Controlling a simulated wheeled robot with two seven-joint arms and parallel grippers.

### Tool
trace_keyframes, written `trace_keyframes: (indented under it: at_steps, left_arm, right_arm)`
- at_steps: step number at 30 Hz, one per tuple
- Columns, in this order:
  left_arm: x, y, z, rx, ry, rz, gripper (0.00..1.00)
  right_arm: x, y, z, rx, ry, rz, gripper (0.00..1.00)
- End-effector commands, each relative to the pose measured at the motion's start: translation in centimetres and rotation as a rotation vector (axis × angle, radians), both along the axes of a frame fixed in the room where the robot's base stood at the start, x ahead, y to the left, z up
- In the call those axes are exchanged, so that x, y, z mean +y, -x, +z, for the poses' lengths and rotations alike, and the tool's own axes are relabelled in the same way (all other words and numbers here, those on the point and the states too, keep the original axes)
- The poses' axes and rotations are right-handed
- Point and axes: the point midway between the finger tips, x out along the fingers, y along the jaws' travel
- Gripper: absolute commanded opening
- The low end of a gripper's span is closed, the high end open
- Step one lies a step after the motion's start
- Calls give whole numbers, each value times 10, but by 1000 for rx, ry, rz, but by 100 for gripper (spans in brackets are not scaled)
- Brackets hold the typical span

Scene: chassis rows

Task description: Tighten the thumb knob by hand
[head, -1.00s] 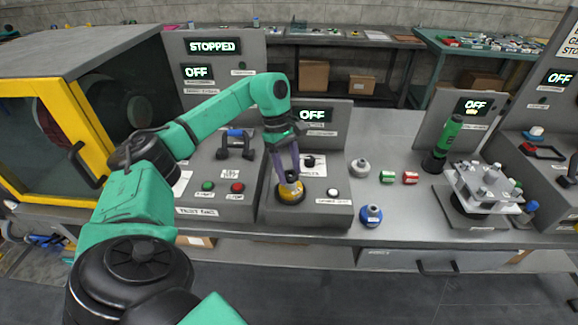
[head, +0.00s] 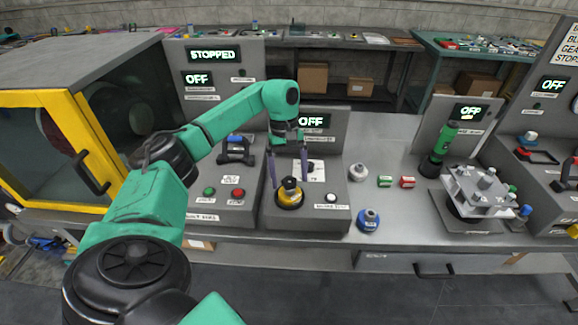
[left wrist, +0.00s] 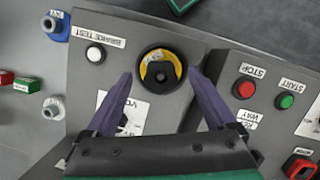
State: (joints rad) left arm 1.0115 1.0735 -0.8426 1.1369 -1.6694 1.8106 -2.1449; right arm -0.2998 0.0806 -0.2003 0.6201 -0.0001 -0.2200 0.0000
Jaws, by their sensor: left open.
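A black knob on a yellow round base, which looks like the thumb knob (head: 289,185), stands on the sloped grey balance test panel (head: 317,214). In the left wrist view the knob (left wrist: 161,76) sits inside a dark ring, with yellow showing at its upper side. My left gripper (head: 288,180) is open above it, pointing down. Its two purple fingers lie on either side of the knob with visible gaps, and the left wrist view shows the fingertips (left wrist: 159,74) apart and empty. Whether they reach down to the knob's height I cannot tell. My right gripper is not in view.
Green (head: 209,191) and red (head: 238,194) buttons sit on the panel to the left. Blue (head: 368,219) and white (head: 358,172) fittings stand on the bench to the right.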

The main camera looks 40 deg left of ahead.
Motion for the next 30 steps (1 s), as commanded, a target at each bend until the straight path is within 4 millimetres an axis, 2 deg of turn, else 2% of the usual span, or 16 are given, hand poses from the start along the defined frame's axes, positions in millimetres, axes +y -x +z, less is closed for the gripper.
trace_keyframes:
  at_steps: [5, 10, 12, 13, 15, 18, 22, 30]
  left_arm:
    - [3, -3, 14, -4, 0, 1, 90]
    - [13, -10, 59, -7, 2, 1, 90]
    - [18, -13, 87, -6, 0, 3, 90]
    - [20, -14, 95, -7, 0, 2, 90]
    - [25, -17, 118, -4, -1, 3, 90]
    - [30, -19, 135, -2, 0, 2, 90]
    - [33, -21, 142, -3, -1, 1, 90]
    - [33, -21, 140, -1, 0, 1, 90]
  right_arm:
    - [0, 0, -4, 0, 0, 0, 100]
    - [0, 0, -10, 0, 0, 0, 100]
    - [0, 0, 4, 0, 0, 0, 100]
    - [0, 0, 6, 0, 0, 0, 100]
    - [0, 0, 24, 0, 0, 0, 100]
    - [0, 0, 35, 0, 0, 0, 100]
    - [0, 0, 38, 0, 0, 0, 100]
    - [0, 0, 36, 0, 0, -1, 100]
